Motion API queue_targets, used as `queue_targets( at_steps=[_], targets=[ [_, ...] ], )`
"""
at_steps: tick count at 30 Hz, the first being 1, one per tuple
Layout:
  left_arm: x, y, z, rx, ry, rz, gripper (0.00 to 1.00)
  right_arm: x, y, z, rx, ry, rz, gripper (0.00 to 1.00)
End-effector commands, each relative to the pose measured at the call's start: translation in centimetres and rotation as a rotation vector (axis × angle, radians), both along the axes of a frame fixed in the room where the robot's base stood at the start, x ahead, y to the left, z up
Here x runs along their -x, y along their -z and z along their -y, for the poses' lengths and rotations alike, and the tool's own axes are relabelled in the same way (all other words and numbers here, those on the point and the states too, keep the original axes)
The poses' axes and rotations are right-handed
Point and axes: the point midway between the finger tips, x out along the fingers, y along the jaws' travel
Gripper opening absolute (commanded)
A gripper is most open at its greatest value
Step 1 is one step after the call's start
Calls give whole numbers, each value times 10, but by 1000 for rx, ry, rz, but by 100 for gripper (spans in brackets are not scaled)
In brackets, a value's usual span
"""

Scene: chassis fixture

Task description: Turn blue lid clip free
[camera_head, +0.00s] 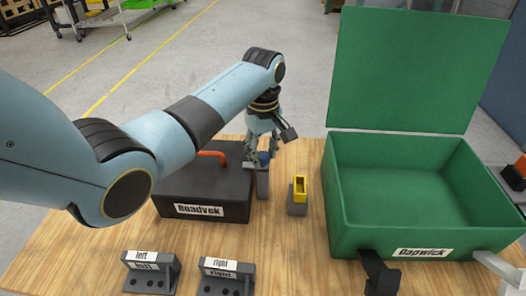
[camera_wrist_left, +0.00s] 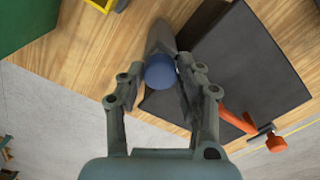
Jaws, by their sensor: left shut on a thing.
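The blue lid clip (camera_head: 263,158) sits at the top of a grey post (camera_head: 262,184) at the right front side of the dark box (camera_head: 212,192) labelled Roadvek. In the left wrist view the clip's round blue top (camera_wrist_left: 160,71) lies between the two fingers. My left gripper (camera_head: 264,148) points down from above and is shut on the clip; it also shows in the left wrist view (camera_wrist_left: 159,75). The dark box has an orange handle (camera_head: 212,155) on its lid, partly hidden by my arm. My right gripper cannot be made out.
A yellow clip (camera_head: 300,188) on a grey block stands right of the post. The green box (camera_head: 348,222) labelled Dapwick stands open at the right. Two grey holders marked left (camera_head: 150,276) and right (camera_head: 226,278) are at the front. Bare wood lies between.

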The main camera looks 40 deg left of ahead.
Motion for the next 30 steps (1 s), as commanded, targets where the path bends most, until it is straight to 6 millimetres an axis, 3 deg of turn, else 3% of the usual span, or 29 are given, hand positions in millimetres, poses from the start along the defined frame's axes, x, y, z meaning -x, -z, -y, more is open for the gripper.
queue_targets(
  at_steps=[14, 30],
  targets=[
    [0, 0, 0, 0, 131, 0, 2, -4, 0, 1, 1, 0, 6, 57],
    [0, 0, 0, 0, 621, 0, 2, -4, 0, 0, 0, -1, 7, 57]
  ],
)
